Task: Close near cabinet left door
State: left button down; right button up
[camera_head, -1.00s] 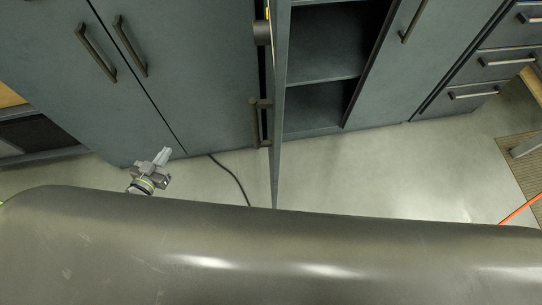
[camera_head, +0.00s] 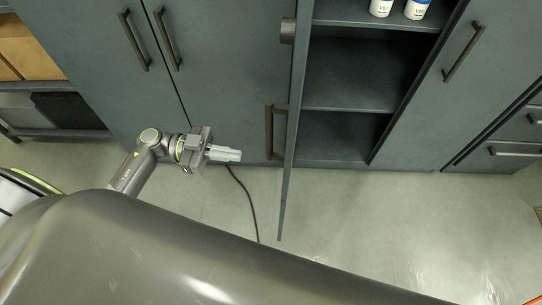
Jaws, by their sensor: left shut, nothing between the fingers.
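The near cabinet's left door (camera_head: 294,150) stands open, swung out toward me and seen almost edge-on. Its dark bar handle (camera_head: 268,132) is on the door's left face. To the right of the door, the open cabinet (camera_head: 360,70) shows dark shelves. My left gripper (camera_head: 238,155) is shut and empty. It is to the left of the door, a little below the handle in the picture and apart from the door, with its fingers pointing right. My right gripper is not in view.
Two white bottles (camera_head: 381,8) stand on an upper shelf. Closed doors with handles (camera_head: 134,40) are at the left, and another closed door (camera_head: 440,90) is at the right. A black cable (camera_head: 246,195) lies on the floor below my left gripper. The floor (camera_head: 350,215) right of the door is clear.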

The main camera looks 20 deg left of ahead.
pick_arm(q)
jog(key=w+d+p, duration=0.1)
jog(key=d+p, duration=0.1)
jog(key=d, duration=0.7)
jog(key=shift+w+d, duration=0.35)
jog(key=shift+p, duration=0.3)
